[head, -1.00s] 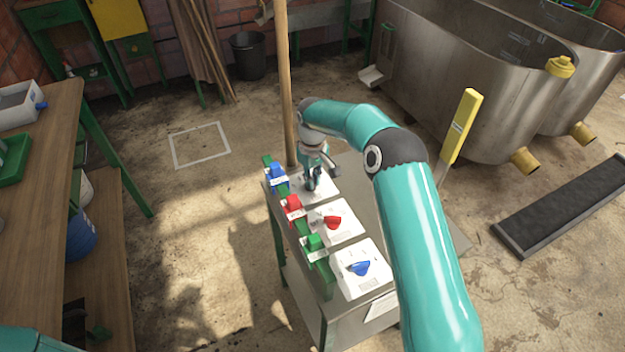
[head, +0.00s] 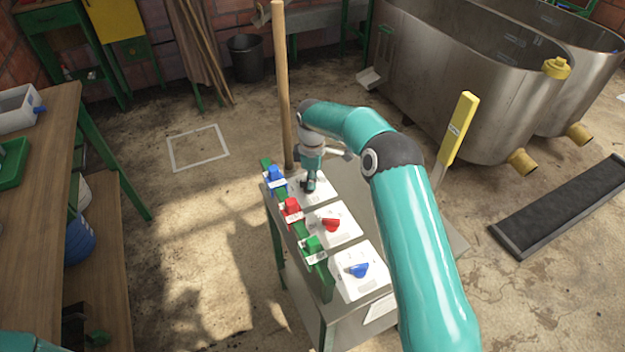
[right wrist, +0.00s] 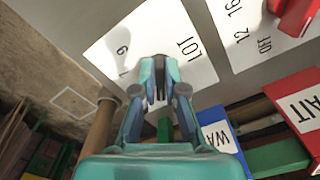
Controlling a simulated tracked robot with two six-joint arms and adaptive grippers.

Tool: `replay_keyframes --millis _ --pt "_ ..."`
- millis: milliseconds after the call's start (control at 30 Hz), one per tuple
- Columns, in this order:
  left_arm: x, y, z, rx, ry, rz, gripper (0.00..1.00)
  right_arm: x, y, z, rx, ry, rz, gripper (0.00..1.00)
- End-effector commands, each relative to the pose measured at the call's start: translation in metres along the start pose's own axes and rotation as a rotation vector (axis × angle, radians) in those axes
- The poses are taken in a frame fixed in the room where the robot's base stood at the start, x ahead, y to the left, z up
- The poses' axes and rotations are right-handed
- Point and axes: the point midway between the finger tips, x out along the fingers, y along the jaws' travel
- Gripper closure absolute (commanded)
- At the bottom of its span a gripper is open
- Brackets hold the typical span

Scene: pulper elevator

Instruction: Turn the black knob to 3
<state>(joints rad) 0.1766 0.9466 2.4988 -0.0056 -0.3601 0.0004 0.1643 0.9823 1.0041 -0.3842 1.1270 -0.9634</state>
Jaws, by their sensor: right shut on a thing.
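My right gripper (head: 310,186) points down at the far end of the metal stand, over a white dial plate (head: 325,190). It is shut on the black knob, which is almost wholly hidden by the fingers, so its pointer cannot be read. In the right wrist view, the gripper's fingers (right wrist: 160,75) meet close over the same plate (right wrist: 105,50), where a few printed marks show upside down or sideways. My left gripper is not in view.
A red knob (head: 331,225) and a blue knob (head: 359,270) sit on nearer plates. Blue (head: 276,176), red (head: 291,208) and green (head: 313,244) tagged blocks line the stand's left edge. A wooden pole (head: 282,90) stands close behind the gripper.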

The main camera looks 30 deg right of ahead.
Motion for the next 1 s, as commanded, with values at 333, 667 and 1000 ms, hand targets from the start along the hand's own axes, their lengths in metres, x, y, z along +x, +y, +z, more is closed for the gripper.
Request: replay_keyframes --millis 333,667,1000 --pt "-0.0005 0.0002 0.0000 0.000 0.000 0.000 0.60 -0.0022 0.0027 -0.0003 -0.045 0.004 0.008 1.00" --pt "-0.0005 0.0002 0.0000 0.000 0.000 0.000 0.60 -0.0024 0.0028 -0.0002 -0.045 0.004 0.008 0.80" --pt "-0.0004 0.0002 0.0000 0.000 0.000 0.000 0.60 -0.0009 0.0014 0.0002 -0.044 0.002 0.003 0.65"
